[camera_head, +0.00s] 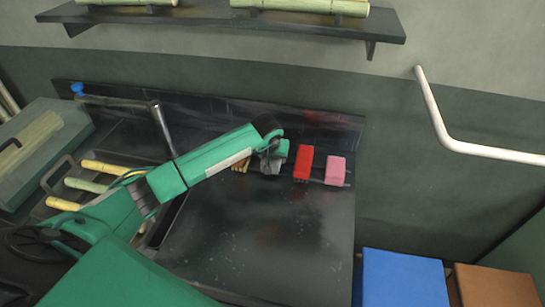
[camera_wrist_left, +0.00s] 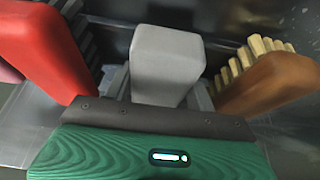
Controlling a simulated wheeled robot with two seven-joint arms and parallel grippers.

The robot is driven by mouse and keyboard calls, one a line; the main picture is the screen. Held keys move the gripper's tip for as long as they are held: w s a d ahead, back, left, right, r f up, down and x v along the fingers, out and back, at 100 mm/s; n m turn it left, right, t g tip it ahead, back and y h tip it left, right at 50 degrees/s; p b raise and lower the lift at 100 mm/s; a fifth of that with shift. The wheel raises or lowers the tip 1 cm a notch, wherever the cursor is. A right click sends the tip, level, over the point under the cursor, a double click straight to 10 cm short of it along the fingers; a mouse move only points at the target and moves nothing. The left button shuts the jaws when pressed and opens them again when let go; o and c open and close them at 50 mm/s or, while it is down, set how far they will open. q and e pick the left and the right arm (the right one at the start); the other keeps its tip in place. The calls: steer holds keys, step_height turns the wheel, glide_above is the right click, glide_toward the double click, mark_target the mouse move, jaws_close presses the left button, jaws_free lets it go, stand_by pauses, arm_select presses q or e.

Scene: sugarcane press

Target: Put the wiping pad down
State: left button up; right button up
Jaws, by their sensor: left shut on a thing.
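The grey wiping pad (camera_head: 272,168) is a rounded block at the back of the dark worktop. It is in line between a red brush (camera_head: 303,163) and a brown brush (camera_head: 240,166). My left gripper (camera_head: 273,154) is shut on it from above. In the left wrist view the grey pad (camera_wrist_left: 166,65) sits between my fingers (camera_wrist_left: 160,88), with the red brush (camera_wrist_left: 45,45) on the left and the brown brush (camera_wrist_left: 268,80) on the right. I cannot tell whether the pad's underside touches its support. My right gripper is not in view.
A pink block (camera_head: 335,170) stands right of the red brush. A tap (camera_head: 158,115) and a tray with cane pieces (camera_head: 85,185) are on the left. The front worktop (camera_head: 265,235) is clear. Blue (camera_head: 400,278) and brown boxes (camera_head: 495,285) stand at lower right.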

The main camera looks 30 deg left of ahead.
arm_select(q)
steer(key=shift+f+b, duration=0.3)
steer(key=o, duration=0.8)
steer(key=shift+o, duration=0.4)
steer(key=shift+r+p, duration=0.25)
steer(key=shift+p, duration=0.1)
steer(key=shift+s+r, duration=0.1)
steer(key=shift+r, duration=0.7)
steer(key=b+v, duration=0.1)
steer(key=v, duration=0.9)
steer(key=shift+s, duration=0.1)
steer(key=shift+s+d+r, duration=0.1)
steer(key=shift+s+r, duration=0.1)
steer(key=shift+r, duration=0.3)
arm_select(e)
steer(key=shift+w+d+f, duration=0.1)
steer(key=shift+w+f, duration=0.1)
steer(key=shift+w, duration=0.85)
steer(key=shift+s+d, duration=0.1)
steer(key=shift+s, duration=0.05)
